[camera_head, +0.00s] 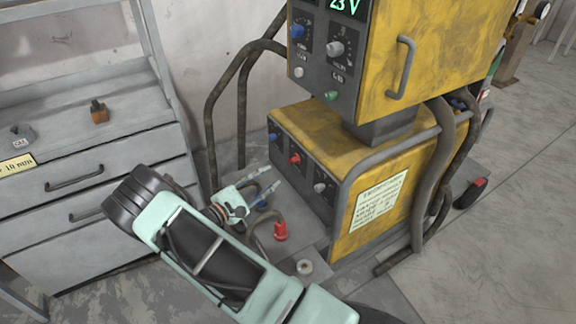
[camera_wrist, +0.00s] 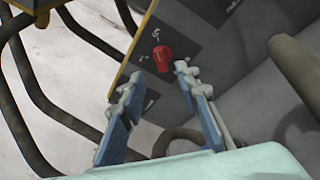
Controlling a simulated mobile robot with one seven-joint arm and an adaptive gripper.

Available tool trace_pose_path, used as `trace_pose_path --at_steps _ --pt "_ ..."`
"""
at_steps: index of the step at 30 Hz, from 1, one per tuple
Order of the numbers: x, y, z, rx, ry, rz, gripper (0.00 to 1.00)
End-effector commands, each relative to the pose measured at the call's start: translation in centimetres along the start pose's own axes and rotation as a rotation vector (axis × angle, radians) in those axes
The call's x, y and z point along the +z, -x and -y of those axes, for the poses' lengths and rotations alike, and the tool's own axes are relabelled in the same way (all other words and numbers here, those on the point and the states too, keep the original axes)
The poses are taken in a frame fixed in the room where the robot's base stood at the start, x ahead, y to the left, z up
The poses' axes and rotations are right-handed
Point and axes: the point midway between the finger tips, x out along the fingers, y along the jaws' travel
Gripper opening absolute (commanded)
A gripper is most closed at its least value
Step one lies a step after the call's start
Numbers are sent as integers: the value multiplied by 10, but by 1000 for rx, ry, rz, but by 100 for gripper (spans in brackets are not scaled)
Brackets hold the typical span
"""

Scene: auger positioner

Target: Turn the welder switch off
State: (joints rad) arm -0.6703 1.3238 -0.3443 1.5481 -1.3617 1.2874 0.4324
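The yellow welder (camera_head: 405,165) stands in the middle of the head view, an upper box above a lower one. A red switch knob (camera_head: 295,159) sits on the lower box's dark front panel, between a blue knob (camera_head: 275,136) and a grey knob (camera_head: 319,187). My gripper (camera_head: 270,180) is just in front of this panel, pointing toward the red knob. In the wrist view my gripper (camera_wrist: 160,75) is open, with nothing between its fingers. The red knob (camera_wrist: 163,57) shows just beyond and between the fingertips, seemingly apart from them.
Thick cables (camera_head: 240,85) loop left of the welder, and a grey tube frame (camera_head: 395,155) runs along its side. A red connector (camera_head: 280,231) stands on the platform below my gripper. A grey drawer cabinet (camera_head: 90,170) is at left. Open floor (camera_head: 520,170) lies at right.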

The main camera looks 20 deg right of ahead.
Motion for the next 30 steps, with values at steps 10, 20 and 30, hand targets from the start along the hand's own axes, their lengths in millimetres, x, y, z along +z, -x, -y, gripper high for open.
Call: trace_pose_path --at_steps 10,20,30 --pt "1 -64 1 -4 -2 3 30" --pt "1 -99 0 -2 -2 1 30" --pt "2 -101 -1 -2 -2 1 26"
